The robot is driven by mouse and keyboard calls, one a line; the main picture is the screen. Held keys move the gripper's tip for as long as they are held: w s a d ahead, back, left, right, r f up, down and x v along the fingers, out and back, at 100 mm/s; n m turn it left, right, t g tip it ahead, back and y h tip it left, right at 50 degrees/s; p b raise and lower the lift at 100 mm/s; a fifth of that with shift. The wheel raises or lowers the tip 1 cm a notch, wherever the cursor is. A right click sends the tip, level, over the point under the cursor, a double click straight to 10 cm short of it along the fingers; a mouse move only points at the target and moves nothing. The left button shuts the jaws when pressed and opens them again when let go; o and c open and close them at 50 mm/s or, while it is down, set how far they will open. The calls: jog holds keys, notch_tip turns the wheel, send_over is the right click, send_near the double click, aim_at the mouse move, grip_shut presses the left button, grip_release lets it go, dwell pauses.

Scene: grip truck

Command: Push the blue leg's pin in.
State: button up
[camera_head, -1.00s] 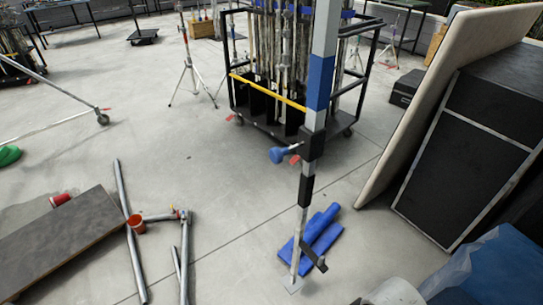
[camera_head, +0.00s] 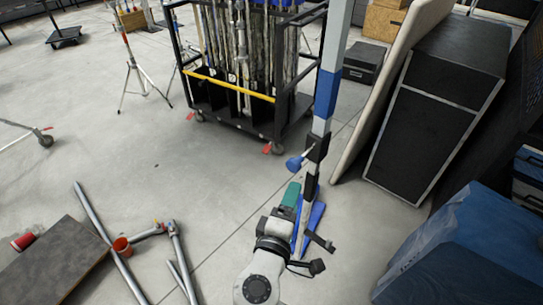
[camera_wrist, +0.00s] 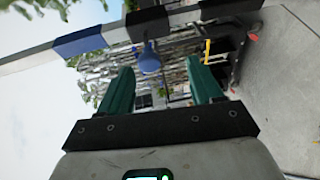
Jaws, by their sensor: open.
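The leg is a grey upright post with a blue band (camera_head: 326,92), standing right of centre in the head view. Its pin has a blue knob (camera_head: 294,163) that sticks out to the left of a black collar (camera_head: 317,148). My gripper (camera_head: 292,188) is open and empty, just below the knob in the head view. In the wrist view the leg (camera_wrist: 185,18) crosses the top of the picture. There the knob (camera_wrist: 150,60) shows beyond and between the green fingers of my gripper (camera_wrist: 160,72), apart from both.
A black wheeled cart (camera_head: 240,100) with poles stands behind the leg. A black case (camera_head: 430,125) and a leaning board (camera_head: 390,90) stand to the right. Blue wrapped goods (camera_head: 455,250) fill the lower right. Metal pipes (camera_head: 105,235) lie on the floor at left.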

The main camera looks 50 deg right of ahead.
aim_at(293, 169)
jog(key=shift+t+h, duration=0.3)
jog(key=w+d+p, duration=0.1)
jog(key=w+d, duration=0.1)
jog(key=w+d+r, duration=0.1)
jog(key=w+d, duration=0.1)
jog(key=d, duration=0.1)
jog(key=w+d+p, duration=0.1)
jog(key=w+d, duration=0.1)
jog(key=d, duration=0.1)
jog(key=shift+r+p, duration=0.3)
jog(key=shift+p, duration=0.05)
jog(key=shift+c, duration=0.3)
jog(key=shift+n, duration=0.3)
grip_shut()
